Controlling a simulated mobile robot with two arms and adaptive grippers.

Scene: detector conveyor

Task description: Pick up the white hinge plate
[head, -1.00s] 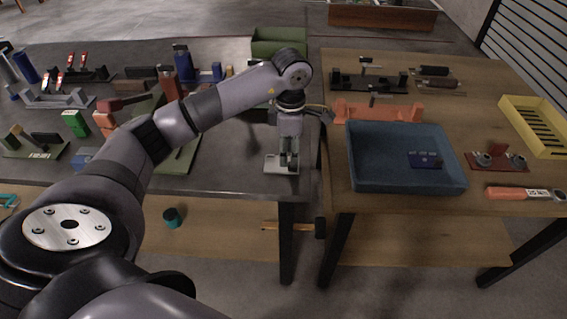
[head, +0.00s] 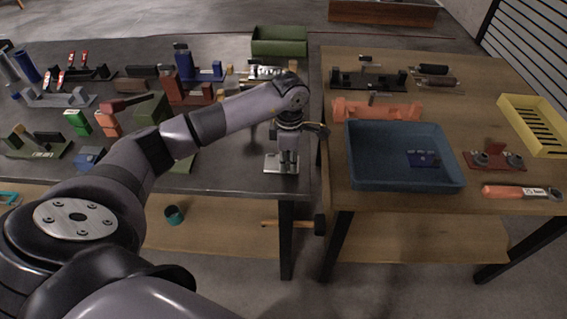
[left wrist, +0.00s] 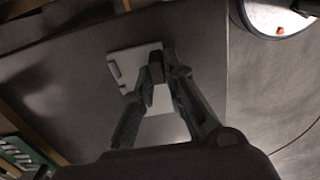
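The white hinge plate (head: 270,163) lies near the front right edge of the dark table. It also shows in the left wrist view (left wrist: 124,70), pale with notches along one side and a darker upright piece between my fingertips. My left gripper (head: 288,164) points down at the plate, its fingers covering part of it. In the left wrist view the fingers (left wrist: 159,82) converge close together by the upright piece. I cannot tell whether they press on it. The plate appears to rest on the table. My right gripper is not in view.
A blue tray (head: 359,183) holding a dark blue part stands on the wooden table to the right, across a narrow gap. An orange bracket (head: 377,110) lies behind it. A green bin (head: 279,42) stands at the back. Several fixtures crowd the dark table's left side.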

